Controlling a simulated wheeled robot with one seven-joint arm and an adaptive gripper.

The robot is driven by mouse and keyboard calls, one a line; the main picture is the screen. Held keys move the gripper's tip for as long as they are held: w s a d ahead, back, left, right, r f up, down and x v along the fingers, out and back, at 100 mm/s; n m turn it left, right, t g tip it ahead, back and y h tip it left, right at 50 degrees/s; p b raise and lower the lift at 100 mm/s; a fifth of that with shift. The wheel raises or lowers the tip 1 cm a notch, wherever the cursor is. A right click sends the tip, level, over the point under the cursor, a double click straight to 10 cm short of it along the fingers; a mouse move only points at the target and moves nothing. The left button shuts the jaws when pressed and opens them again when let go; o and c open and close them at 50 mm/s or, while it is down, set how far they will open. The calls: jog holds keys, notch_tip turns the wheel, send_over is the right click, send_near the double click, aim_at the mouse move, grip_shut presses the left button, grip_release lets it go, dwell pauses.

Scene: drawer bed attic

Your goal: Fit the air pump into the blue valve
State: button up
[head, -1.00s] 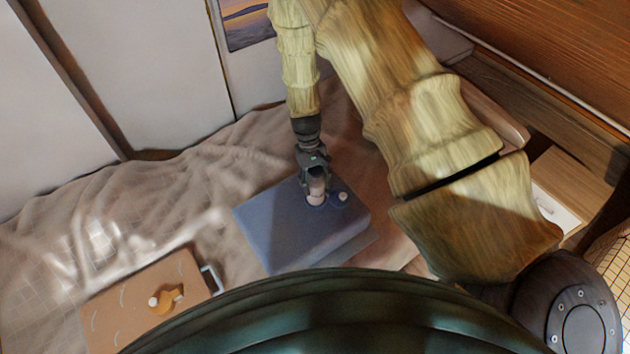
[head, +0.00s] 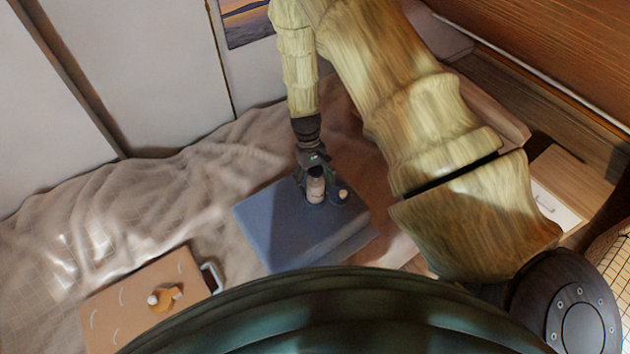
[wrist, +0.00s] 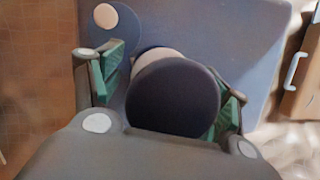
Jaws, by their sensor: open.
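The air pump (head: 316,190), a pinkish cylinder with a dark round top, stands about upright on the blue block (head: 280,225). In the wrist view its dark top (wrist: 172,97) hides most of its body and its foot. A round blue patch shows around its foot in the head view. I cannot tell how deeply it sits in the valve there. My gripper (head: 314,176) is open above and around the pump, with a green-padded finger on each side. A second blue disc with a pale knob (wrist: 105,16) lies beside the pump.
An orange-brown case (head: 125,305) with a pale handle and a small orange object (head: 166,297) on it lies on the rumpled bed cover (head: 150,200) at the lower left. A wooden drawer unit (head: 560,190) stands at the right. White panels (head: 170,70) stand behind the bed.

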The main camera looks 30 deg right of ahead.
jog(key=shift+r, duration=0.15)
jog(key=shift+v, duration=3.6)
